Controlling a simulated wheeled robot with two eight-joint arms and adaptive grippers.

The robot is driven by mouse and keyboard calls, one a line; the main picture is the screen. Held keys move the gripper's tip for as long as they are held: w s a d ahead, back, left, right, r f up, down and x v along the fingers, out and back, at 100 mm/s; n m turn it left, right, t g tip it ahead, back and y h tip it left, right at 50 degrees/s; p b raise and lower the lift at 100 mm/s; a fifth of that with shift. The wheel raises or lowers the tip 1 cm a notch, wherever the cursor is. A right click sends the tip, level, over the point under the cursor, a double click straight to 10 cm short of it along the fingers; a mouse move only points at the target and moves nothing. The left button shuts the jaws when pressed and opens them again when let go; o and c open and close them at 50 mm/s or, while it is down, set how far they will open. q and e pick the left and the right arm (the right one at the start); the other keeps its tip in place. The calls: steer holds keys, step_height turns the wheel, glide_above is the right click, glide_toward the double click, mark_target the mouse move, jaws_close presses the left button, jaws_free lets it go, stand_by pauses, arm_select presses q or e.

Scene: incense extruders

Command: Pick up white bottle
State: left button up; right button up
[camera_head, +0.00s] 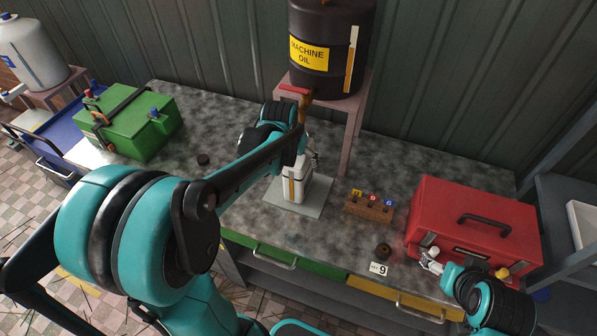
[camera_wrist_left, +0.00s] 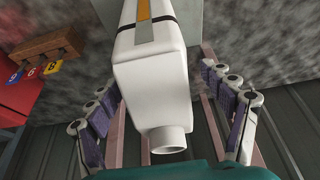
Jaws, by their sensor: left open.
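The white bottle (camera_head: 291,186) stands upright on a light grey plate (camera_head: 309,203) on the workbench, below the machine oil drum's tap. It has an orange and grey strip on its side. My left gripper (camera_head: 309,157) is at the bottle's upper part, partly hidden by my arm. In the left wrist view the open fingers (camera_wrist_left: 162,82) lie on both sides of the white bottle (camera_wrist_left: 152,70), with a visible gap on each side. The bottle's neck points towards the palm.
The machine oil drum (camera_head: 325,50) sits on a pinkish stand (camera_head: 353,130) behind the bottle. A wooden block with coloured tags (camera_head: 369,207) is right of the plate, with the red toolbox (camera_head: 470,222) farther right. A green box (camera_head: 130,125) stands left.

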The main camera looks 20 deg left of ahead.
arm_select(q)
steer(key=b+x, duration=0.1)
steer(key=x, duration=0.3)
steer(key=shift+s+d, duration=0.15)
steer(key=shift+s, duration=0.1)
steer(key=shift+c, duration=1.3)
jaws_close()
steer(key=shift+r, duration=0.15)
